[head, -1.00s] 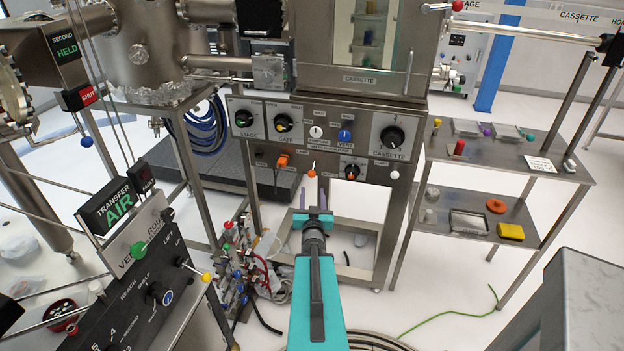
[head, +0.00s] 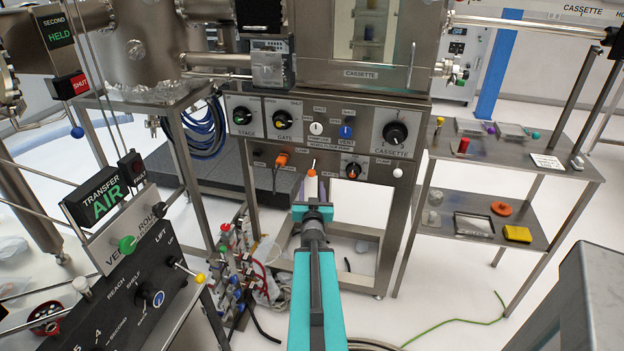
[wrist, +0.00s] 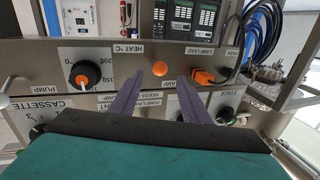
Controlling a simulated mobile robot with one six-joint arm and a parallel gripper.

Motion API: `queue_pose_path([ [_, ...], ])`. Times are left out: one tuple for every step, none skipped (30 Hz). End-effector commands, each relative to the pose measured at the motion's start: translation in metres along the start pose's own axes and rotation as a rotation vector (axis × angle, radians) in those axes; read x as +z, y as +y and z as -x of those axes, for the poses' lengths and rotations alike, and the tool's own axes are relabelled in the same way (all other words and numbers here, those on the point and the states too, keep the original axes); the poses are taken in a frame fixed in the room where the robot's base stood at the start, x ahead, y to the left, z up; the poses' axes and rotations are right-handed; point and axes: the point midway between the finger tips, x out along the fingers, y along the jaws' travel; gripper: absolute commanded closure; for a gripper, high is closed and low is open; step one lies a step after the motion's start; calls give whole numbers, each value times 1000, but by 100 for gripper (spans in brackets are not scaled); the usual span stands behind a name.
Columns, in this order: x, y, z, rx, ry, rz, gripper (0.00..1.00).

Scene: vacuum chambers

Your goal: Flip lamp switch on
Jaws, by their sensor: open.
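The lamp switch (head: 311,173) is a small toggle with an orange end on the steel control panel, above my gripper in the head view. A thin pale lever part points up from it. In the wrist view its round orange end (wrist: 160,68) shows just beyond and between my fingertips, by an upside-down label reading LAMP. My gripper (wrist: 160,82) has two purple fingers spread apart with nothing between them. In the head view my gripper (head: 312,192) points at the panel just below the switch. I cannot tell whether a finger touches the switch.
Close by on the panel are the heat knob (head: 353,171), an orange plug with a cable (head: 282,159), a white pump knob (head: 397,173) and the cassette dial (head: 395,133). A shelf cart (head: 560,170) stands right. A black transfer console (head: 120,290) stands left.

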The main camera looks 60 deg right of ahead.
Motion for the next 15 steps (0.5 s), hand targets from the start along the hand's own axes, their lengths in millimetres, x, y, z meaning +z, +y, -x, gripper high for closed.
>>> queue_pose_path([
  [3,0,-1,0,2,0,57],
  [2,0,-2,0,2,0,57],
  [2,0,-3,0,2,0,57],
  [3,0,-4,0,1,0,57],
  [3,0,-4,0,1,0,57],
  [3,0,-5,0,1,0,57],
  [3,0,-6,0,1,0,57],
  [2,0,-6,0,2,0,57],
  [2,0,-7,0,2,0,57],
  [2,0,-8,-1,1,0,57],
  [3,0,-8,-3,1,0,57],
  [3,-1,-9,-5,0,-1,57],
  [3,-1,-10,-6,0,-1,57],
  [3,-2,-10,-8,1,-1,57],
  [3,-2,-11,-9,1,-1,57],
])
